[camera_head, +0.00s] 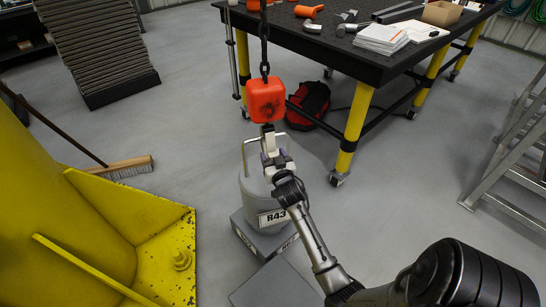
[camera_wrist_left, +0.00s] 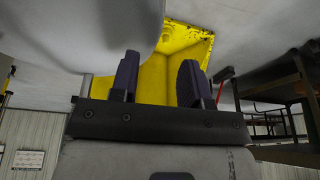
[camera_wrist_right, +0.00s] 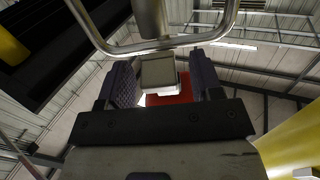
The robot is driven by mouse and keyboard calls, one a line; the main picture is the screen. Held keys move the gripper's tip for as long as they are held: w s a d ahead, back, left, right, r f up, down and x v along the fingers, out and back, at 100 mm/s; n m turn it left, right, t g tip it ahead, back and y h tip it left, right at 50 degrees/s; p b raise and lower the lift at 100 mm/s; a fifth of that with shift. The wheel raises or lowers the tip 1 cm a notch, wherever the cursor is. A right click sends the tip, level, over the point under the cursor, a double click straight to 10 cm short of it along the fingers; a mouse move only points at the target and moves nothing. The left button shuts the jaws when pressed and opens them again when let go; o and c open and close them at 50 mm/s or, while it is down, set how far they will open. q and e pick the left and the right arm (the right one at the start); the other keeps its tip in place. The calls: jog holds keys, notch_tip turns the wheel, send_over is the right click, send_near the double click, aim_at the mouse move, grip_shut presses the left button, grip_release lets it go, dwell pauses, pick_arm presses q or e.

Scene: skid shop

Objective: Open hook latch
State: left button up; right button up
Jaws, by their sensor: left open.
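The hook (camera_head: 268,141) hangs below an orange-red hook block (camera_head: 267,100) on a dark chain. My right gripper (camera_head: 275,158) is at the hook, just above a grey cylinder marked R43 (camera_head: 258,195). In the right wrist view, its two fingers (camera_wrist_right: 165,85) stand apart on either side of a pale grey block-shaped part (camera_wrist_right: 159,74), with the red hook block (camera_wrist_right: 170,98) behind. I cannot tell whether the fingers touch that part, or make out the latch clearly. My left gripper (camera_wrist_left: 158,80) is open and empty in the left wrist view, outside the head view.
A metal loop handle (camera_wrist_right: 150,45) passes close to my right fingers. A yellow structure (camera_head: 150,235) stands at left, with a broom (camera_head: 125,167) behind it. A black-topped table (camera_head: 370,62) with yellow legs is at the back.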

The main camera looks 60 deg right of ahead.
pick_arm(q)
jog(key=shift+d, duration=0.15)
pick_arm(e)
jog(key=c, duration=0.4)
grip_shut()
pick_arm(q)
jog(key=shift+r, duration=0.15)
